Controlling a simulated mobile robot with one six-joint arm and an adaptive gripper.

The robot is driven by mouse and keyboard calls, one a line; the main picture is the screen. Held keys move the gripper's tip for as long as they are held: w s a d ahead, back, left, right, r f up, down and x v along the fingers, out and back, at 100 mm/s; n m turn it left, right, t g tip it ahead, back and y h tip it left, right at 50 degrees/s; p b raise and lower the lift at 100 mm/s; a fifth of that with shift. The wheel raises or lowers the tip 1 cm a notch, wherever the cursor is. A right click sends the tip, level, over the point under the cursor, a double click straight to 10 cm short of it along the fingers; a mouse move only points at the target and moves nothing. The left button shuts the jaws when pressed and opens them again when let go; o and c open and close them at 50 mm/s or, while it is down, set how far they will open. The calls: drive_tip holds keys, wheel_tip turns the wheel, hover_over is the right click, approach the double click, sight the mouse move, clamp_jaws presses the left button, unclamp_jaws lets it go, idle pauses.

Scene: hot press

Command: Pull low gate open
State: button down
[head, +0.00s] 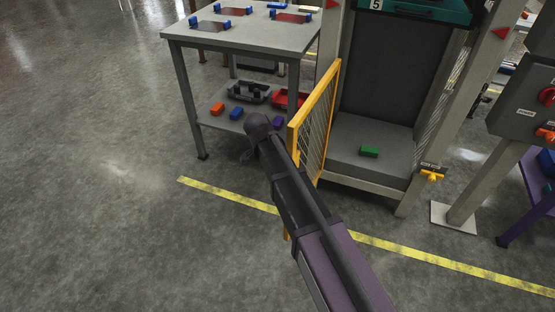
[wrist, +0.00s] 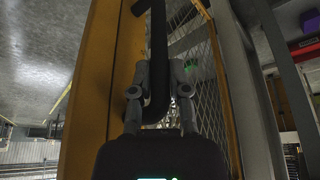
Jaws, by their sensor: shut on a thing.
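The low gate (head: 331,93) is a yellow frame with wire mesh, standing swung out from the left side of the press opening. Its yellow frame and mesh also fill the middle of the wrist view (wrist: 93,85). My gripper (wrist: 159,75) is shut on the gate's dark bar handle (wrist: 158,40), with one finger on each side of it. In the head view my arm reaches the gate's near side, and the fingers and handle are hidden there.
A green block (head: 369,151) lies on the press floor behind the opening. A grey table (head: 250,36) with a lower shelf stands left of the gate. A control box (head: 528,105) is at right. A yellow floor line (head: 420,256) crosses in front; open floor lies left.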

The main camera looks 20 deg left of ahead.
drive_tip(key=shift+d, duration=0.1)
drive_tip(key=c, duration=0.6)
unclamp_jaws()
